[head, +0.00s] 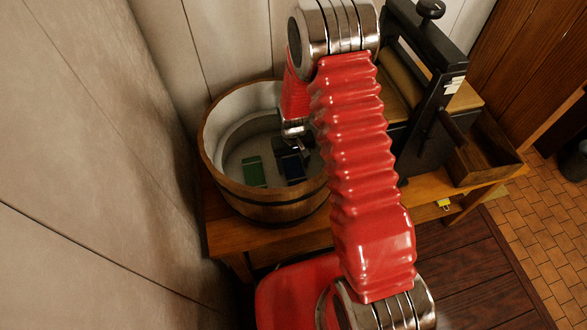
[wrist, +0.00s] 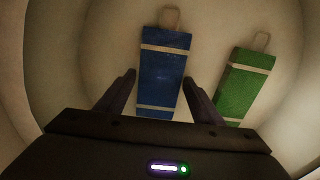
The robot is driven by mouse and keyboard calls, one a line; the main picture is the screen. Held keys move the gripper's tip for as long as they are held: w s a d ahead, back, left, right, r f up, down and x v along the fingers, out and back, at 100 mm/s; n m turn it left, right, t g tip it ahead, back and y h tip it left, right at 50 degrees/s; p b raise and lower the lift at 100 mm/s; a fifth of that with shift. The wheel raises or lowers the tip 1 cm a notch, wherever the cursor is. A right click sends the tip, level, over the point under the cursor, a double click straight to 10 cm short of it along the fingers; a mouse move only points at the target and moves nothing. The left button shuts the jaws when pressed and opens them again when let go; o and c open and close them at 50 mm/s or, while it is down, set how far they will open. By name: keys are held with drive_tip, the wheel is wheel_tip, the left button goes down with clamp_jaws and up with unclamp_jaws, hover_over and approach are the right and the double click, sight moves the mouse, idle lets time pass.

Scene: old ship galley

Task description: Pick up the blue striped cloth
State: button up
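The blue striped cloth (wrist: 163,72) lies on the floor of a round wooden tub (head: 264,210). It is blue with pale bands near its ends and a pale loop at the top. In the wrist view my gripper (wrist: 160,80) is open, with one finger on each side of the cloth's lower part. I cannot tell how high the fingertips are above it. In the head view the blue cloth (head: 292,167) shows below my gripper (head: 303,146), partly hidden by it and my red arm.
A green cloth (wrist: 243,84) with pale bands lies just right of the blue one. The tub's pale curved wall surrounds both cloths. The tub stands on a wooden bench (head: 290,242) by the wall. A black press (head: 425,100) and a wooden box (head: 487,155) stand to the right.

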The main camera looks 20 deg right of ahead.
sight(293, 168)
drive_tip(key=c, duration=0.8)
drive_tip(key=shift+r, duration=0.1)
wheel_tip(293, 168, up, 10)
idle(0.4)
drive_tip(key=shift+s, duration=0.1)
idle(0.5)
